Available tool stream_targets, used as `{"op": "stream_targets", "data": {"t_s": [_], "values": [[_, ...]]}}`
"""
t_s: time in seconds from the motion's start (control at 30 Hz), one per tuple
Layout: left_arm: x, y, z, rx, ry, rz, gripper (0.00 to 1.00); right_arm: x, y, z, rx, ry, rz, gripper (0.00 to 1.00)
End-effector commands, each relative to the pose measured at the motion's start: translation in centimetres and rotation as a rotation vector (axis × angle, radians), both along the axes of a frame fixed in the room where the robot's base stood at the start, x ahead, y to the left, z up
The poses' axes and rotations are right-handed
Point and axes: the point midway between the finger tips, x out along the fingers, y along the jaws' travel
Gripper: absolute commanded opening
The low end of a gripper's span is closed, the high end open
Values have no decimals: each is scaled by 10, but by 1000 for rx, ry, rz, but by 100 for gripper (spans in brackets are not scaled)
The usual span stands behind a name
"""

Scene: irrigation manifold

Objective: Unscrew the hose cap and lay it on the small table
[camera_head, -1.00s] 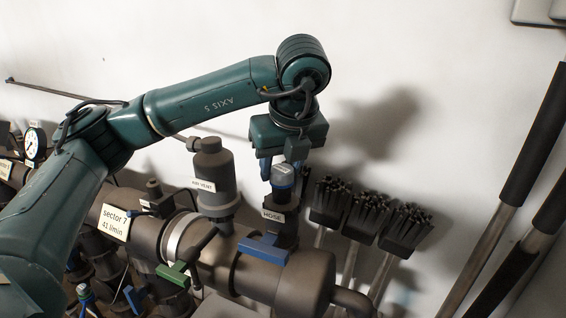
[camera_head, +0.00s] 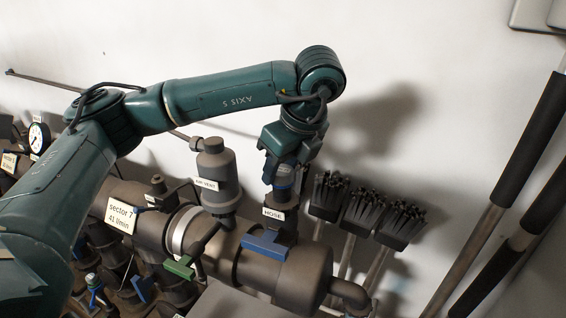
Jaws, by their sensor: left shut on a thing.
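The hose cap (camera_head: 284,181), grey-blue, sits on top of the upright outlet marked HOSE (camera_head: 284,222), near the right end of the thick pipe. My left gripper (camera_head: 282,176) reaches down over it from above, with its blue fingers around the cap. It is shut on the cap, and the fingers and wrist hide most of it. The cap appears to be on the outlet; I cannot see whether its thread is loose. A flat grey surface (camera_head: 228,304) at the bottom edge may be the small table. My right gripper is not in view.
The air vent (camera_head: 217,178) stands just left of the outlet. A blue lever (camera_head: 265,244) and a green lever (camera_head: 180,267) stick out in front. Several dark brushes (camera_head: 358,213) lean on the wall to the right. Long-handled tools (camera_head: 500,215) stand farther right.

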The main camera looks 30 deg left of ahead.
Motion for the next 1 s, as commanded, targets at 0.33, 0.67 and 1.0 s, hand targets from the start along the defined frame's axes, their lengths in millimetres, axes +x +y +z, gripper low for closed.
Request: {"op": "stream_targets", "data": {"t_s": [0.33, 0.67, 1.0], "values": [[1, 8, 4, 14, -1, 129, 0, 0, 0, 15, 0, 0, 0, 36], [1, 8, 3, 15, -2, 346, 0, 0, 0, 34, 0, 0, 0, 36], [1, 8, 0, 16, -5, 421, 0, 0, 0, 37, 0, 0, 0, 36]]}}
